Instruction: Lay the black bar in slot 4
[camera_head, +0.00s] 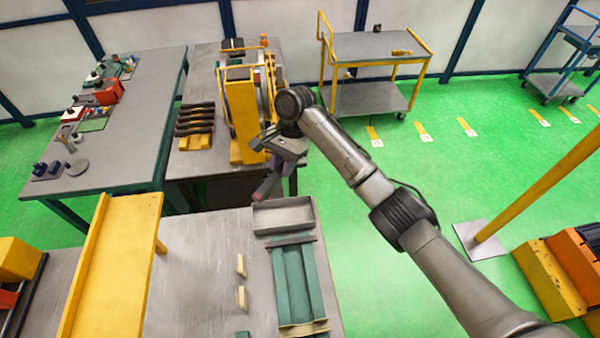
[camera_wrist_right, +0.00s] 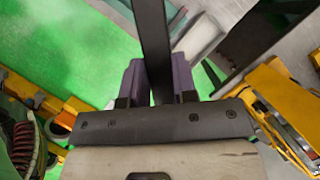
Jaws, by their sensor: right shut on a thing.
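My right gripper (camera_head: 267,187) hangs beside the yellow machine frame, above the gap between the back table and the front bench. In the right wrist view its purple fingers (camera_wrist_right: 157,80) are shut on a black bar (camera_wrist_right: 153,35), which runs up out of the picture. In the head view I cannot make out this bar clearly. Several dark bars (camera_head: 195,117) lie side by side on yellow supports left of the frame. The yellow frame (camera_head: 242,112) holds a large ring, partly hidden by my arm. I cannot make out slot 4 or any slot numbers. My left gripper is not in view.
A grey tray (camera_head: 284,215) and a green trough (camera_head: 300,285) sit on the front bench, with two small cream blocks (camera_head: 241,266) to their left. A yellow beam (camera_head: 115,265) stands further left. A yellow cart (camera_head: 375,45) is at the back.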

